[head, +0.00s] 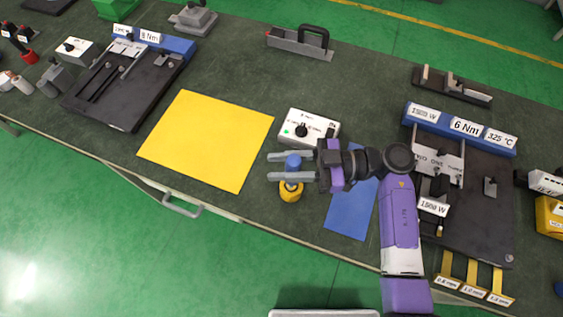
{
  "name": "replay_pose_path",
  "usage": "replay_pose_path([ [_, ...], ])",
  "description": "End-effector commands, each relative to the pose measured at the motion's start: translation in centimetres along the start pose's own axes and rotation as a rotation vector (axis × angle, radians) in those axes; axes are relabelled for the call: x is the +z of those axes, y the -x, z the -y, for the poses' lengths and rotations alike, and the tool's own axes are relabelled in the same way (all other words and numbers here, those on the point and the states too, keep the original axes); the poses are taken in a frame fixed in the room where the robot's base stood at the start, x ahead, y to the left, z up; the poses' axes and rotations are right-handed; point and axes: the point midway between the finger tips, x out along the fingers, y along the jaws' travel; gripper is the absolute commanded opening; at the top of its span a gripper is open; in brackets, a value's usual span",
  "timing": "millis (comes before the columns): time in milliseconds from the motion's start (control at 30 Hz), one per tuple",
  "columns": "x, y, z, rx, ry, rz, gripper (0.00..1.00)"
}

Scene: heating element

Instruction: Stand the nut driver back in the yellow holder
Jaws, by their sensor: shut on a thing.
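My gripper (276,166) is over the table's front part, right of the yellow mat, with its fingers pointing left. It is shut on the nut driver (293,161), whose blue handle shows between the two grey fingers. The yellow holder (291,192) shows just below the lower finger in the picture, near the table's front edge. The nut driver's shaft and lower end are hidden, so I cannot tell whether it is in the holder or above it.
A yellow mat (207,140) lies left and a blue mat (351,205) lies right, partly under my arm. A white control box (309,126) stands just behind my gripper. Black fixtures stand at the left (125,85) and right (480,200). The front edge is close.

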Motion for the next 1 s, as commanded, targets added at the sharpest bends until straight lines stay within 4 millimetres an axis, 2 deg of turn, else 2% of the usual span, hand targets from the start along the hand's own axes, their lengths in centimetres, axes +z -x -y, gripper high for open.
replay_pose_path([
  [1000, 2.2, 0.0, 0.0, 0.000, 0.001, -0.001, 0.00],
])
